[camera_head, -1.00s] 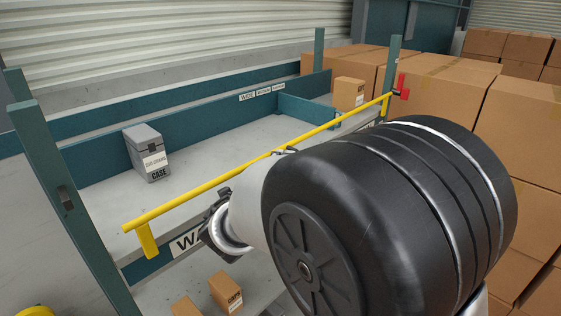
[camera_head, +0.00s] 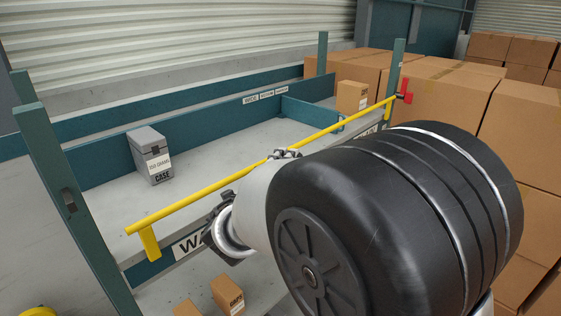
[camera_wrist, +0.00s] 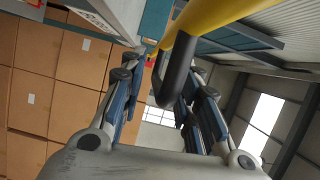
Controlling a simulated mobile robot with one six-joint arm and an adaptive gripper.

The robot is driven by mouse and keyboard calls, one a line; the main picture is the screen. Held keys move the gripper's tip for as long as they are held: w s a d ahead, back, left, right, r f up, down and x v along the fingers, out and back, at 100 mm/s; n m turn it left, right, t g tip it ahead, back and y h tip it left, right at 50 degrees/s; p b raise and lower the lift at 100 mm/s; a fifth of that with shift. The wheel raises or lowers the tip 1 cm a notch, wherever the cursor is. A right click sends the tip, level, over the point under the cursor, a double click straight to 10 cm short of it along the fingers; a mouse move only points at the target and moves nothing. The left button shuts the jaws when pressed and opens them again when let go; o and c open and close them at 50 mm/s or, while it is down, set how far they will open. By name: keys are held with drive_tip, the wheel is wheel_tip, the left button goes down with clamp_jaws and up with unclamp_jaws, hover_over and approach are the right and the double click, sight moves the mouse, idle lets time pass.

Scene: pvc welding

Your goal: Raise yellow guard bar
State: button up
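The yellow guard bar (camera_head: 190,201) runs across the front of the upper shelf, from a short yellow end piece at the left to a red piece (camera_head: 405,90) at the right post. It is down, roughly along the shelf edge. In the wrist view the bar (camera_wrist: 215,14) passes close overhead, with a dark looped handle (camera_wrist: 178,68) hanging from it. My gripper (camera_wrist: 166,78) has its fingers apart, one on each side of the handle. I cannot tell whether the right finger touches it. In the head view my arm hides most of the gripper.
A grey case (camera_head: 150,155) stands on the shelf behind the bar, and a small carton (camera_head: 352,97) at its right end. Teal posts (camera_head: 68,190) flank the shelf. Small cartons (camera_head: 228,294) sit below. Large boxes (camera_head: 440,110) fill the right side.

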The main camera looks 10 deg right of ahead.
drive_tip(key=v, duration=1.2)
drive_tip(key=shift+d, duration=0.1)
drive_tip(key=s+d+f+m+g+b, duration=0.5)
drive_tip(key=s+d+f+m+b, duration=0.3)
drive_tip(key=f+m, duration=0.4)
drive_tip(key=s+d+f+m+g+b, duration=0.6)
drive_tip(key=s+d+f+m+b, duration=0.25)
drive_tip(key=f+m, duration=0.3)
drive_tip(key=s+a+f+m+y+b, duration=0.4)
drive_tip(key=f+m+b, duration=0.4)
drive_tip(key=m, duration=0.4)
drive_tip(key=s+a+f+m+y+b, duration=0.4)
drive_tip(key=f+m+b, duration=0.4)
drive_tip(key=m, duration=0.5)
drive_tip(key=shift+s+f+t+y, duration=0.3)
drive_tip(key=shift+f+t+y, duration=0.1)
drive_tip(key=shift+f+y, duration=0.35)
drive_tip(key=shift+c, duration=0.4)
